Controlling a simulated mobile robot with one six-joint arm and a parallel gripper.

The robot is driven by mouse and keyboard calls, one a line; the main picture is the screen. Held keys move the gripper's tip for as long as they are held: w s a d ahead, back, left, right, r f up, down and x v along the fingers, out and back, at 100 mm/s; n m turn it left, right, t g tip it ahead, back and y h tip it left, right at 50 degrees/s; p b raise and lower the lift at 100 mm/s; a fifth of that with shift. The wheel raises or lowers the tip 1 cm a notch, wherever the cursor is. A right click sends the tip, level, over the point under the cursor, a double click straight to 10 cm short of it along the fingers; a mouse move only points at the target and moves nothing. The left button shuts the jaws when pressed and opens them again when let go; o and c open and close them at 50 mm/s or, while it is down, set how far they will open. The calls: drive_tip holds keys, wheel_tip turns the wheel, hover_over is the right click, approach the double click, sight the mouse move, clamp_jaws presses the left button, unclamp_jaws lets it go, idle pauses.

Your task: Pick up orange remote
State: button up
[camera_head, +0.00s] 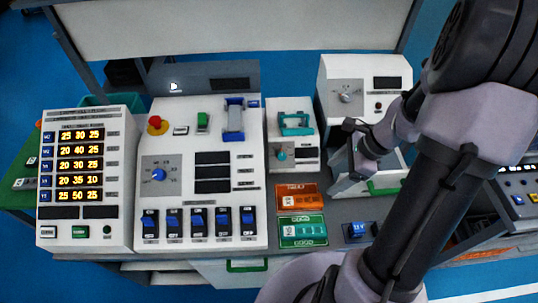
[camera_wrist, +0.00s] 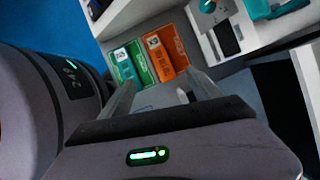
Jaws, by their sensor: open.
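The orange remote (camera_head: 298,197) is a flat orange block with a pale label. It lies on the grey table just beyond the green block (camera_head: 302,231) in the head view. It also shows in the wrist view (camera_wrist: 166,56), beside the green block (camera_wrist: 139,66) and ahead of my fingers. My gripper (camera_head: 341,168) is to the right of the orange remote in the head view, apart from it. In the wrist view, my gripper's fingers (camera_wrist: 163,92) are spread with nothing between them.
A white panel with blue switches (camera_head: 205,190) stands left of the orange remote. A white box with a teal part (camera_head: 293,135) stands behind it, and a taller white box with a dial (camera_head: 347,85) stands behind my gripper. A small blue-buttoned box (camera_head: 359,231) sits at the table's front.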

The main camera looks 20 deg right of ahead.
drive_tip(key=b, duration=0.5)
approach(302, 200)
drive_tip(key=x, duration=0.2)
drive_tip(key=shift+f, duration=0.4)
drive_tip(key=b+x, duration=0.4)
drive_tip(key=x, duration=0.2)
drive_tip(key=shift+a+r, duration=0.1)
drive_tip(key=shift+r, duration=0.1)
clamp_jaws()
